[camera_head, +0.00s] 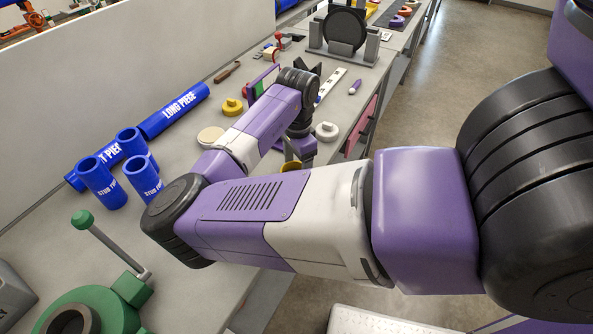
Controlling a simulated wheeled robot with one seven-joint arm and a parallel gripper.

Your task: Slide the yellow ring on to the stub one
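A yellow ring-like rim (291,166) shows just below my gripper (296,152), mostly hidden behind my own arm. I cannot tell whether the gripper touches or holds it. The fingers are mostly hidden, so their opening cannot be judged. Short blue stubs stand upright on the left of the bench: a front left stub (97,182), a front right stub (143,183) and one behind (130,141). Their printed words are partly cut off, so I cannot tell which is stub one. No ring shows around them.
A long blue pipe (173,111) lies behind the stubs. A yellow flanged piece (232,107), a cream disc (210,136) and a grey knobbed piece (326,131) lie mid-bench. A green machine (85,308) with a lever stands front left. A black disc stand (343,30) is farther back.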

